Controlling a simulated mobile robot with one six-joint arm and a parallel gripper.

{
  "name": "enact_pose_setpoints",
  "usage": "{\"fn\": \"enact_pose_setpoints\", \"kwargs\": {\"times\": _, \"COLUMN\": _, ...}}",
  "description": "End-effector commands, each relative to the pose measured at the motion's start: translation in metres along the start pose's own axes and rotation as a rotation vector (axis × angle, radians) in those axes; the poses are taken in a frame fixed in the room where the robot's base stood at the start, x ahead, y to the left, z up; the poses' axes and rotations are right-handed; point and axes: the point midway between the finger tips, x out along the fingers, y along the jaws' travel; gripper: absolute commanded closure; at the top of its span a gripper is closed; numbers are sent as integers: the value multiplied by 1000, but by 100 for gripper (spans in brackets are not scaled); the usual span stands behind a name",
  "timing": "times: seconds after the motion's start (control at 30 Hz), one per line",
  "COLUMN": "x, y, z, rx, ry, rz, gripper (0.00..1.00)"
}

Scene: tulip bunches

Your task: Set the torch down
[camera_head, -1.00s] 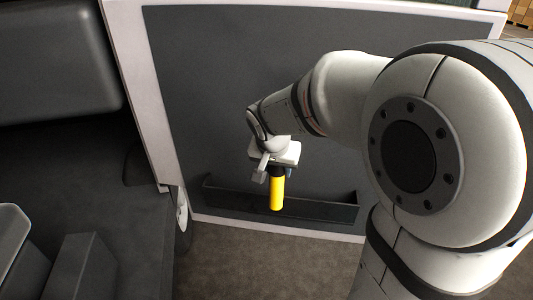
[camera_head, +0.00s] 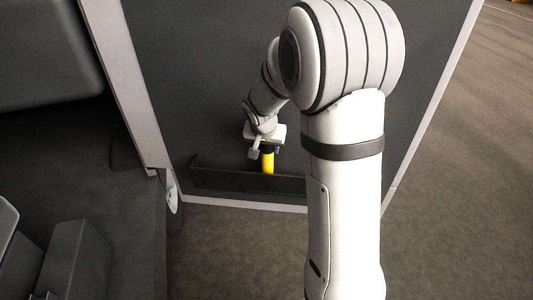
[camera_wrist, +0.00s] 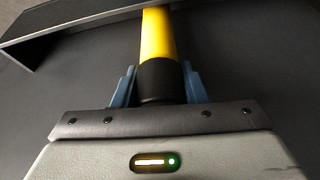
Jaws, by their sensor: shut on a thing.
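The torch (camera_head: 267,162) is yellow with a black end and hangs roughly upright under my gripper (camera_head: 266,147). Its lower end is hidden behind the front wall of the dark door pocket (camera_head: 250,182), so I cannot tell whether it touches the pocket floor. In the wrist view the blue fingers of my gripper (camera_wrist: 158,88) are shut on the black end of the torch, and the yellow body (camera_wrist: 157,35) runs up out of the picture. The pocket (camera_wrist: 70,18) also shows there.
The grey door panel (camera_head: 200,70) stands just behind the pocket. A seat (camera_head: 45,50) and a dark interior lie at the left. Carpeted floor (camera_head: 235,245) is clear below the pocket. My arm covers much of the door's right side.

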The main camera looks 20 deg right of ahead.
Motion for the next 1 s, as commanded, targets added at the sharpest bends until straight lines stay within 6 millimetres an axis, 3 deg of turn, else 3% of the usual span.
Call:
{"fn": "enact_pose_setpoints", "kwargs": {"times": 0.13, "x": 24, "y": 0, "z": 11, "rx": -3, "ry": -4, "rz": 2, "gripper": 100}}
{"fn": "enact_pose_setpoints", "kwargs": {"times": 0.67, "x": 34, "y": -1, "z": 10, "rx": -1, "ry": 0, "rz": -1, "gripper": 100}}
{"fn": "enact_pose_setpoints", "kwargs": {"times": 0.7, "x": 32, "y": -1, "z": 10, "rx": -2, "ry": -1, "rz": 0, "gripper": 58}}
{"fn": "enact_pose_setpoints", "kwargs": {"times": 0.93, "x": 32, "y": -1, "z": 10, "rx": -2, "ry": -1, "rz": 0, "gripper": 39}}
{"fn": "enact_pose_setpoints", "kwargs": {"times": 1.0, "x": 32, "y": -1, "z": 10, "rx": -3, "ry": -1, "rz": 0, "gripper": 39}}
